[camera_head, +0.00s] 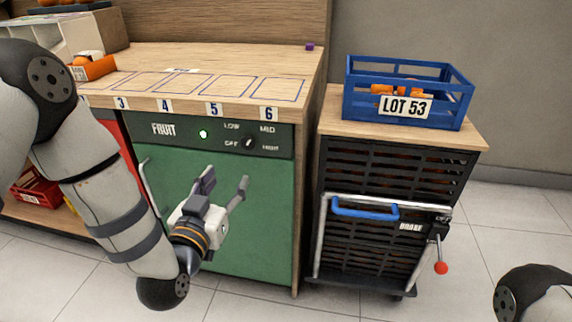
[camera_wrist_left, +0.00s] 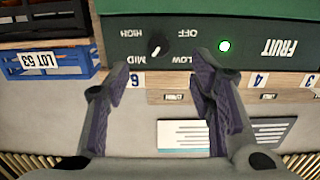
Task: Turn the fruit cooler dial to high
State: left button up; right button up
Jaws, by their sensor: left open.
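The fruit cooler (camera_head: 225,225) is a green-doored cabinet with a dark control panel. Its small black dial (camera_head: 249,141) sits among the labels OFF, LOW, MID and HIGH. The dial also shows upside down in the left wrist view (camera_wrist_left: 157,45), beyond the fingertips, where its white mark seems to lean toward MID. My left gripper (camera_head: 226,178) is open and empty in front of the green door, below the dial and apart from it. Its two fingers also show in the left wrist view (camera_wrist_left: 160,74). My right gripper is out of view.
A green light (camera_head: 203,134) glows left of the dial. A door handle (camera_head: 149,188) stands out at the door's left edge. A blue crate (camera_head: 407,118) marked LOT 53 rests on a black cart (camera_head: 387,172) to the right. The wooden counter (camera_head: 225,60) is above.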

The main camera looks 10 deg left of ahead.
aim_at(247, 143)
pick_arm(q)
jog(key=shift+t, duration=0.3)
jog(key=w, duration=0.4)
jog(key=w+b, duration=0.1)
jog(key=w, duration=0.3)
jog(key=w+r, duration=0.1)
jog(key=w, duration=0.3)
jog(key=shift+w+d, duration=0.3)
jog(key=shift+w, duration=0.05)
jog(key=c, duration=1.1)
